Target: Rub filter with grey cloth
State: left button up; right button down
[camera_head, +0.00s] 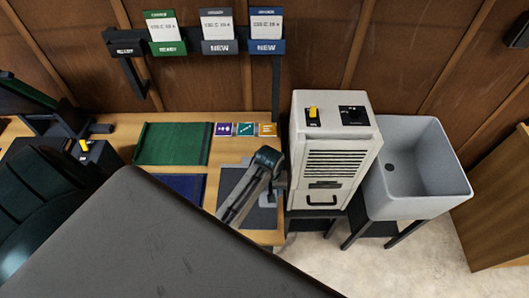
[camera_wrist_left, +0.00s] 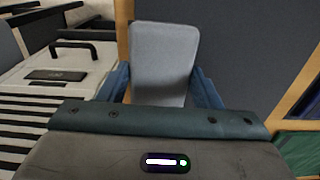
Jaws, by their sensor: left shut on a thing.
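My left gripper (camera_head: 270,196) is at the right end of the bench, over a dark grey mat (camera_head: 233,187) and close to the left side of a white machine. It is shut on a light grey, flat, rounded piece, which shows between the blue fingers in the left wrist view (camera_wrist_left: 163,62); it looks like the grey cloth. The white machine (camera_head: 372,150) has a slatted grille (camera_head: 328,163) and a black handle (camera_head: 321,200) below it. I cannot single out a separate filter; one may sit inside the machine. My right gripper is out of view.
A grey sink (camera_head: 458,190) stands right of the machine. Green (camera_head: 172,143) and blue (camera_head: 187,187) mats lie on the wooden bench. Three small coloured cards (camera_head: 245,129) lie behind the grey mat. A wall rack (camera_head: 210,47) holds tags. A large dark surface hides the lower left.

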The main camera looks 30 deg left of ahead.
pick_arm(q)
jog(key=shift+s+a+f, duration=0.1)
jog(key=shift+s+a, duration=0.65)
jog(key=shift+a, duration=0.35)
jog(key=shift+s+a, duration=0.4)
jog(key=shift+s, duration=0.05)
jog(key=r, duration=0.1)
jog(key=a+r, duration=0.1)
jog(key=r, duration=0.1)
jog(key=s+r, duration=0.1)
jog(key=shift+a+r, duration=0.15)
jog(key=shift+r, duration=0.1)
jog(key=shift+w+r, duration=0.2)
jog(key=shift+r, duration=0.45)
jog(key=shift+w+d+r, duration=0.2)
jog(key=shift+d, duration=0.05)
jog(key=shift+r, duration=1.5)
